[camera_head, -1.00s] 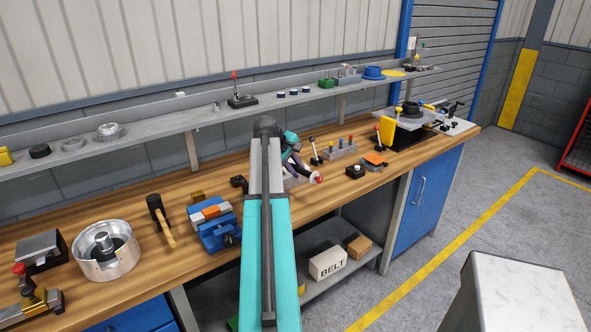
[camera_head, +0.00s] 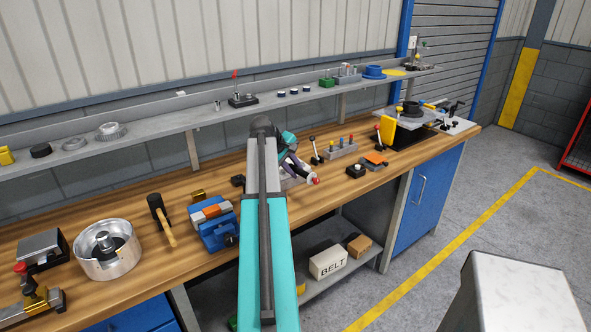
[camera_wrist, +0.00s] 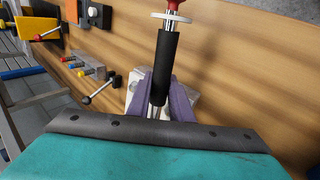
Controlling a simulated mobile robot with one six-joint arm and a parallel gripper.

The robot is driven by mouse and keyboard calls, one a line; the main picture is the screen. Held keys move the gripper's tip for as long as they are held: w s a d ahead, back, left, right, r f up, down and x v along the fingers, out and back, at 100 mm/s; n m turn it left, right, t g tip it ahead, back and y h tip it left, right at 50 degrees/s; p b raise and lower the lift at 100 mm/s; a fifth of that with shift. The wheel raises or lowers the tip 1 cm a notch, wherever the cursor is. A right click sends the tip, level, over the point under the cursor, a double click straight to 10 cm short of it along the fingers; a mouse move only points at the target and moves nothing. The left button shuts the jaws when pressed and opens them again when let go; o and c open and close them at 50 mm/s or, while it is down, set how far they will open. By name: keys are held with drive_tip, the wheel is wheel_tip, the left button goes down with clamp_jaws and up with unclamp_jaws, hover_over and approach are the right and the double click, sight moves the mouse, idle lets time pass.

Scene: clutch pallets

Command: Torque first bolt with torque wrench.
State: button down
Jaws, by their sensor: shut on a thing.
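My gripper (camera_wrist: 160,101) has purple fingers shut on a tool with a black sleeve, a pale disc and a red end, which looks like the torque wrench (camera_wrist: 164,62). In the head view my gripper (camera_head: 291,163) is low over the bench beyond my arm, and the wrench's red end (camera_head: 316,181) points to the lower right. The wrench's far end is hidden behind the fingers and my wrist. A pale grey block lies behind the fingers; contact with it cannot be told. I cannot make out the first bolt.
A hammer (camera_head: 160,218) and a blue vise-like block (camera_head: 215,234) lie left of my arm. A black lever (camera_head: 315,152), a tray of coloured-handled tools (camera_head: 341,149) and a small black box (camera_head: 355,171) stand right of my gripper. A shelf (camera_head: 170,127) runs above the bench.

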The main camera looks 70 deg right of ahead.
drive_tip(key=shift+w+a+r+m, duration=0.1)
drive_tip(key=shift+w+a+m, duration=0.15)
drive_tip(key=shift+a+m, duration=0.2)
drive_tip(key=shift+w+a+g, duration=0.1)
drive_tip(key=shift+a+g, duration=0.1)
drive_tip(key=shift+g, duration=0.1)
drive_tip(key=shift+w+a+m+g+y+p, duration=0.35)
drive_tip(key=shift+w+a+m+p, duration=0.2)
drive_tip(key=shift+a+m, duration=0.25)
drive_tip(key=shift+s, duration=0.1)
idle(0.5)
drive_tip(key=shift+w+a+m+g+y+p, duration=0.35)
drive_tip(key=shift+w+a+m, duration=0.4)
drive_tip(key=shift+m, duration=0.1)
drive_tip(key=shift+w, duration=0.2)
